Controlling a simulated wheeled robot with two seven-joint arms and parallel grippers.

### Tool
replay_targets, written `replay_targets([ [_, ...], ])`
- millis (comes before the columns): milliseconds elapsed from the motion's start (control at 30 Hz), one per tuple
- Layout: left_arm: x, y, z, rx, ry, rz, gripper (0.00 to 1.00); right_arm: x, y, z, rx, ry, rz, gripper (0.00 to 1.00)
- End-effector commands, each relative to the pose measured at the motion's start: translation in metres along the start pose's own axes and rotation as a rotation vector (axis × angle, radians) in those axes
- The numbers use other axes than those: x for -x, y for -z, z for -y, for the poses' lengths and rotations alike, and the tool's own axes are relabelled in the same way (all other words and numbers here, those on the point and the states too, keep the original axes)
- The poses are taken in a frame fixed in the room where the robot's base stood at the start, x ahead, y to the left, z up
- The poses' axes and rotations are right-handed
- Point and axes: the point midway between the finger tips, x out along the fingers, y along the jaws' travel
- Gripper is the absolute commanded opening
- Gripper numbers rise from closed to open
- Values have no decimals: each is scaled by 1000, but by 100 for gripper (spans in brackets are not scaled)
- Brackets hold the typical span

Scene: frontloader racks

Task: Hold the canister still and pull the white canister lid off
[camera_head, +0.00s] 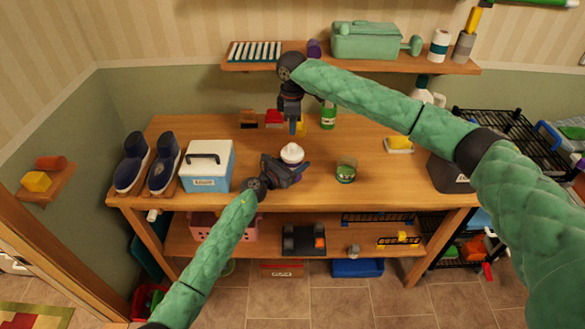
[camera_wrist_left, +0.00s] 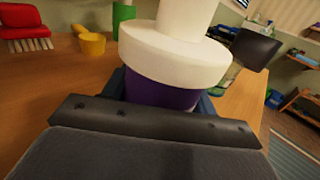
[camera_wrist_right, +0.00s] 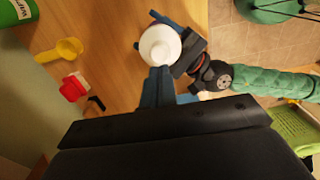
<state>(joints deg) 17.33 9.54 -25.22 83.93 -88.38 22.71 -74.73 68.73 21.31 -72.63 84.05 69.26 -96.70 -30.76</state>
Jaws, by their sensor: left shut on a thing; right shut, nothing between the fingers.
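The canister (camera_wrist_left: 165,93) is purple with a white lid (camera_wrist_left: 175,52), and it stands on the wooden table. The lid is on the canister and has a raised round knob; it also shows in the head view (camera_head: 292,153) and from above in the right wrist view (camera_wrist_right: 159,46). My left gripper (camera_head: 296,174) is shut on the purple canister body, below the lid. My right gripper (camera_head: 297,130) is shut and empty, pointing down above the table, behind and above the lid. It is apart from the lid.
A glass with green contents (camera_head: 346,171) stands right of the canister. A white and blue cooler box (camera_head: 207,166) and dark blue shoes (camera_head: 131,162) are at the left. A shelf (camera_head: 350,64) hangs above.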

Motion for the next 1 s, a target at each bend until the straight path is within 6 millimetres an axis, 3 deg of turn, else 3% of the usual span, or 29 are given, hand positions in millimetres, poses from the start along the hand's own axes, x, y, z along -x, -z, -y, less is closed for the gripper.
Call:
replay_targets([
  [33,1,5,0,1,0,-6,21,-1,0,0,0,0,0,0],
  [200,1,5,0,1,0,-6,21,4,0,0,1,-2,1,33],
  [300,1,5,0,1,0,-6,21,13,0,0,1,-3,1,47],
  [633,1,5,0,1,0,-6,21,7,0,1,2,0,1,47],
  [1000,1,5,0,1,0,-6,21,-32,0,1,2,1,1,47],
])
